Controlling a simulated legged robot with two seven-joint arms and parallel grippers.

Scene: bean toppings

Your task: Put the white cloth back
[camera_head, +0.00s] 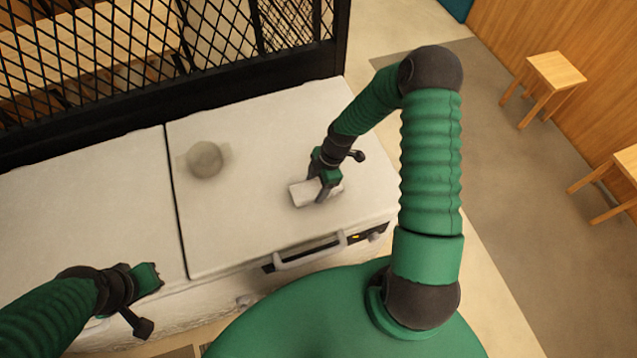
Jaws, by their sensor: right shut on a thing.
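The white cloth (301,194) is a small, pale, folded piece on the right part of the white counter top. My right gripper (325,188) is shut on it, with cloth showing on both sides of the fingers. The cloth is at or just above the counter surface; I cannot tell if it touches. My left gripper (148,279) is at the counter's front edge at the lower left, away from the cloth. Its fingertips are too small and dark to tell whether they are open or shut.
The white counter (270,130) has a dark seam and a greyish round spot (204,159) left of the cloth. A black mesh partition (150,60) stands along its back. A handle (310,254) is on the front. Wooden stools (556,72) stand on the floor at right.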

